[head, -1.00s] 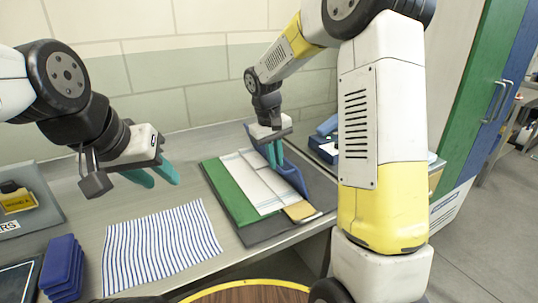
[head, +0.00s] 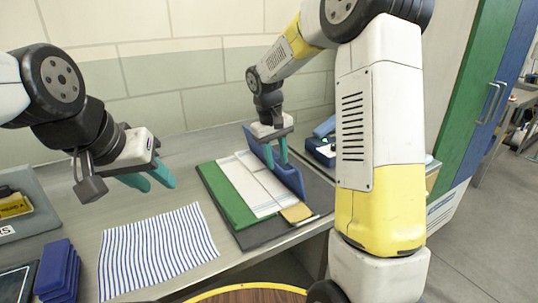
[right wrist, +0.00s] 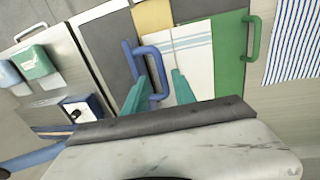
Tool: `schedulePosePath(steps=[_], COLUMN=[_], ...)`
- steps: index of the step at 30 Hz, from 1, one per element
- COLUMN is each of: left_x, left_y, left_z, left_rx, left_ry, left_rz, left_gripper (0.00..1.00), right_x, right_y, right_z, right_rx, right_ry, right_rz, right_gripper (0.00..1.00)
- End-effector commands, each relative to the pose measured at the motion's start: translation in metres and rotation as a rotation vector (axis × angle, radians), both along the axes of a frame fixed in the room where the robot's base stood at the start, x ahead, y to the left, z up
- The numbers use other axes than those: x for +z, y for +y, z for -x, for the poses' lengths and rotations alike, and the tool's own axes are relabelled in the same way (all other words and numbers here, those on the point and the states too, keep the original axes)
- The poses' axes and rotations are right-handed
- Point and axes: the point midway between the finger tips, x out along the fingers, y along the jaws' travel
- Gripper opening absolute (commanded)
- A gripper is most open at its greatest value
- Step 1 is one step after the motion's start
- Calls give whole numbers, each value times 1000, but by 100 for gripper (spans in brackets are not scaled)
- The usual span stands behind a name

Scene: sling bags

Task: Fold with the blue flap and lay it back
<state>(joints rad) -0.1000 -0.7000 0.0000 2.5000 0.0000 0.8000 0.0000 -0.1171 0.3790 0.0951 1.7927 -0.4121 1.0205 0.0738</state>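A folding board has a green flap (head: 227,196), a blue flap (head: 290,178) and a small yellow flap (head: 296,213). A white cloth with pale blue stripes (head: 246,188) lies on it, with a fold line along its length. The blue flap stands raised, close to upright, along the cloth's right side. My right gripper (head: 276,158) is at the blue flap; in the right wrist view its fingers stand apart on either side of a bar of the blue handle (right wrist: 162,72), with a gap showing. My left gripper (head: 149,181) is open and empty above the counter.
A blue-and-white striped cloth (head: 155,248) lies flat on the counter. Stacked blue pieces (head: 58,272) are at the front left, beside a grey tray (head: 35,215). A dark blue box (head: 322,151) stands behind the board's right side.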

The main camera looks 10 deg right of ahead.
Motion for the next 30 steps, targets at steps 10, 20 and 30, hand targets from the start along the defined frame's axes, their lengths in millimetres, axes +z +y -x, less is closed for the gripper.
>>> schedulePosePath(steps=[10,20,30], left_x=[0,0,0], left_y=[0,0,0], left_z=[0,0,0], left_rx=[0,0,0], left_ry=[0,0,0], left_rz=[0,0,0], left_gripper=[36,36,36], right_x=[24,71,77], right_y=[4,11,12], right_z=[0,3,4], right_rx=[0,0,0], right_ry=[-5,-1,0], right_rz=[-1,0,0], right_gripper=[32,32,32])
